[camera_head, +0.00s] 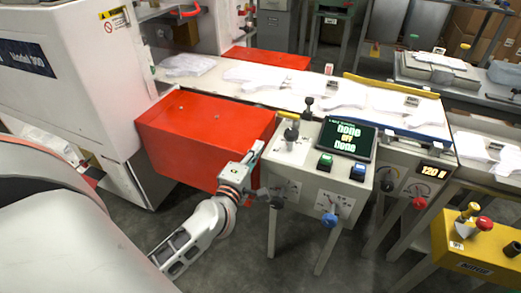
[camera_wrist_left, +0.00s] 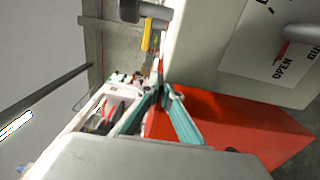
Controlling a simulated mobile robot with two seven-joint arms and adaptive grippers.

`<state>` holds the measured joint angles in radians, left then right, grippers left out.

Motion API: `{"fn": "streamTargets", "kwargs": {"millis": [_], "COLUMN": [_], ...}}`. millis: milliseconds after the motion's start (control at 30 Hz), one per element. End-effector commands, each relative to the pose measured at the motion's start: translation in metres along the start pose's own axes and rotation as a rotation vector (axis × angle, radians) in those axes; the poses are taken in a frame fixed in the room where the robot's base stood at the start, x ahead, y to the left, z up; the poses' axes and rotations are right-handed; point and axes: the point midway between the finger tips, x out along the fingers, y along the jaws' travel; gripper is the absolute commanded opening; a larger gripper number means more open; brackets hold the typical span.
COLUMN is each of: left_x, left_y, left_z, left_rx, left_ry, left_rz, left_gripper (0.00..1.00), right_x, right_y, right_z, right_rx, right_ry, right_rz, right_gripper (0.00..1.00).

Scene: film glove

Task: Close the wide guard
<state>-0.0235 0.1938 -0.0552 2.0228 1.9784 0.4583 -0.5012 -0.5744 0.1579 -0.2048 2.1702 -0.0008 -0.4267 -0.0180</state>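A large red box-shaped cover (camera_head: 200,140), which looks like the wide guard, stands between the white machine and the grey console (camera_head: 300,185). Its red surface also shows in the left wrist view (camera_wrist_left: 235,125). My left gripper (camera_head: 257,152) is at the cover's right end, close to the console's left side. In the left wrist view its two teal fingers (camera_wrist_left: 164,92) converge toward their tips; whether the tips meet is unclear. A panel with the word OPEN (camera_wrist_left: 283,68) and a red-ended lever (camera_wrist_left: 297,33) shows at upper right there. My right gripper is not in view.
The console carries a screen (camera_head: 346,138), a green button (camera_head: 325,160), a black-knobbed lever (camera_head: 277,202) and a blue knob (camera_head: 329,220). A second red panel (camera_head: 265,57) lies behind the conveyor (camera_head: 230,87) of white sheets. A yellow box (camera_head: 480,245) stands at right.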

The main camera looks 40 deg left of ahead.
Motion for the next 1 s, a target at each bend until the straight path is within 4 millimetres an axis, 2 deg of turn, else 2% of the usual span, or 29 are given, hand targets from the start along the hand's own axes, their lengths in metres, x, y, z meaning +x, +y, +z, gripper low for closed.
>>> {"fn": "streamTargets", "kwargs": {"millis": [267, 367, 767, 867, 1000], "left_x": [-0.001, -0.001, -0.004, -0.013, -0.037], "left_y": [-0.003, -0.003, -0.003, -0.003, -0.004], "left_z": [0.000, 0.000, 0.000, 0.000, 0.000], "left_rx": [-0.001, -0.001, -0.001, 0.001, 0.000], "left_ry": [0.000, 0.000, 0.000, -0.001, -0.001], "left_rz": [-0.004, -0.005, -0.005, -0.005, -0.008], "left_gripper": [0.00, 0.21, 0.21, 0.21, 0.21], "right_x": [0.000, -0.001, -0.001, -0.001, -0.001], "right_y": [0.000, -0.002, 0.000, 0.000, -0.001], "right_z": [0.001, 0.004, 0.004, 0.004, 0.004], "right_rx": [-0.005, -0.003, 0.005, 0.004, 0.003], "right_ry": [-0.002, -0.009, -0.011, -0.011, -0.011], "right_rz": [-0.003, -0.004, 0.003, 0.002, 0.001], "right_gripper": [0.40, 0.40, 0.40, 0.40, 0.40]}}
